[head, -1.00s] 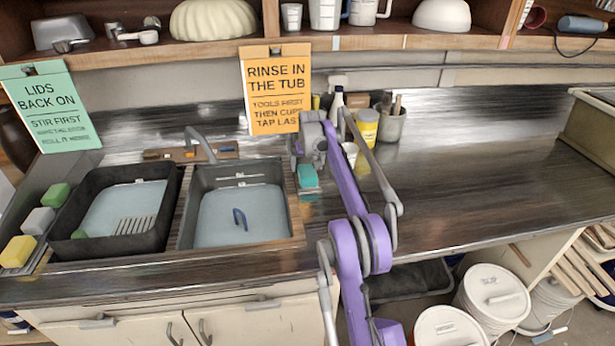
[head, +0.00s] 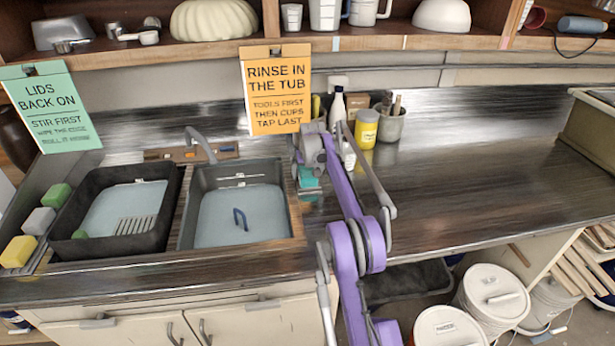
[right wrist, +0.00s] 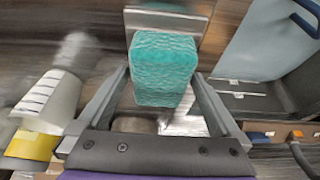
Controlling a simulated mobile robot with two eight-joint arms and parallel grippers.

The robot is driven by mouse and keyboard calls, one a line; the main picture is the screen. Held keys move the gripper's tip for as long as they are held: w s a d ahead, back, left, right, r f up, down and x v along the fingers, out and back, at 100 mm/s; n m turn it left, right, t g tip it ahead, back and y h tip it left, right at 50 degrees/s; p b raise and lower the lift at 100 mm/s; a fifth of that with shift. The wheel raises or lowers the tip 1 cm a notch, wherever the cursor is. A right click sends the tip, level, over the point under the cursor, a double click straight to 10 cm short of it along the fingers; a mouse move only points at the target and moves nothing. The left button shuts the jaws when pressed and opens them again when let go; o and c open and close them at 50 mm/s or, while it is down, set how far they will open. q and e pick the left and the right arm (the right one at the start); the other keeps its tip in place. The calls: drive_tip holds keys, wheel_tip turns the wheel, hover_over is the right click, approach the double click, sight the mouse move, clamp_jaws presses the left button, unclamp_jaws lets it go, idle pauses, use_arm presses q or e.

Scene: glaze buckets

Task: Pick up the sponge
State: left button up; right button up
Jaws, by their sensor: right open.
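The teal sponge (head: 309,181) is on the counter just right of the sink basin, partly hidden by my right gripper in the head view. In the right wrist view the teal sponge (right wrist: 163,68) appears upright between the two fingers. My right gripper (head: 308,167) is open and close above the sponge; it also shows in the right wrist view (right wrist: 160,82). There is a gap between the sponge and each finger, and I cannot tell how deep it sits between them. My left gripper is not in view.
The sink (head: 186,218) lies left of the gripper. A yellow-labelled jar (head: 366,129), a white bottle (head: 338,108) and a grey tool crock (head: 391,125) stand close behind and to the right. Green, grey and yellow blocks sit far left. The right counter (head: 480,170) is clear.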

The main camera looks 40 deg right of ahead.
sight(307, 171)
idle(0.3)
drive_tip(key=c, duration=1.2)
drive_tip(key=shift+r, duration=0.3)
wheel_tip(307, 171, up, 10)
drive_tip(key=shift+w+f+p, duration=0.1)
drive_tip(key=shift+f+p, duration=0.05)
drive_tip(key=shift+p, duration=0.85)
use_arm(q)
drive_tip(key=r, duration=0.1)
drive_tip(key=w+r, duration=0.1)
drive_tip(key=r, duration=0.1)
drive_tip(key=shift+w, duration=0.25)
